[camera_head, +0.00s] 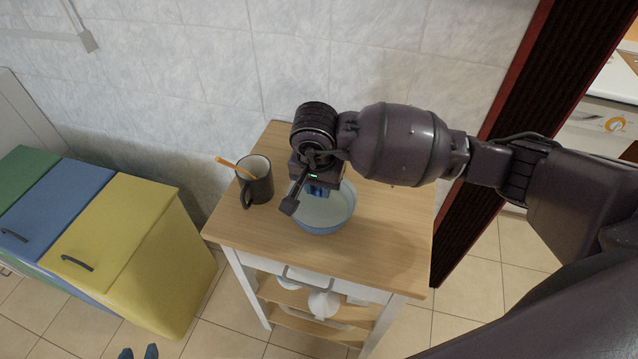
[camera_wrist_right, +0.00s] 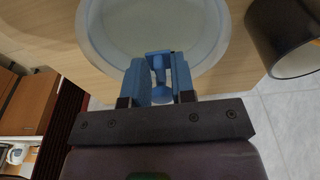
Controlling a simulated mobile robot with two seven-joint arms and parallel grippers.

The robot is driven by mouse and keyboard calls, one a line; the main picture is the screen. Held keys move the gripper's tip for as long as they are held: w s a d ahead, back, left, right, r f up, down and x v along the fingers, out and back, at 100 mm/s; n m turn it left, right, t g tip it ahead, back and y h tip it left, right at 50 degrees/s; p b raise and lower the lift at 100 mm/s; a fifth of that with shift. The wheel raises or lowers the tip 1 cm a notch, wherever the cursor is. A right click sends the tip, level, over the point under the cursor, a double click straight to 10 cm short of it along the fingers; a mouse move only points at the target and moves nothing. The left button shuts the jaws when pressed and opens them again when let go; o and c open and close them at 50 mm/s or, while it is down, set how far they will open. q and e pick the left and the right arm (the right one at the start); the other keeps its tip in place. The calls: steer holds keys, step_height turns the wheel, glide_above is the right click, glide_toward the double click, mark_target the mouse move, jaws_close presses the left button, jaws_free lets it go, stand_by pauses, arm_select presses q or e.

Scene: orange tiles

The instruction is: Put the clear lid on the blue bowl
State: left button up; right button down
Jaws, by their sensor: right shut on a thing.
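The blue bowl (camera_head: 322,230) stands on the wooden top of a small cart, and it also shows in the right wrist view (camera_wrist_right: 91,32). My right gripper (camera_head: 319,191) is over the bowl. In the right wrist view its blue fingers (camera_wrist_right: 160,78) are shut on the blue knob (camera_wrist_right: 160,62) of the clear lid. The clear sheet of the lid (camera_wrist_right: 158,25) is hard to make out against the pale bowl; I cannot tell whether it touches the rim.
A dark mug (camera_head: 262,187) with an orange stick (camera_head: 232,166) stands left of the bowl. The cart top (camera_head: 390,245) is clear to the right and front. Green, blue and yellow bins (camera_head: 120,220) stand at the left. A tiled wall is behind.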

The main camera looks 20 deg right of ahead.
steer(key=shift+f, duration=0.15)
steer(key=shift+f+b, duration=0.3)
steer(key=shift+b, duration=0.05)
steer(key=shift+f, duration=0.15)
steer(key=c, duration=1)
jaws_free()
steer(key=shift+o, duration=0.2)
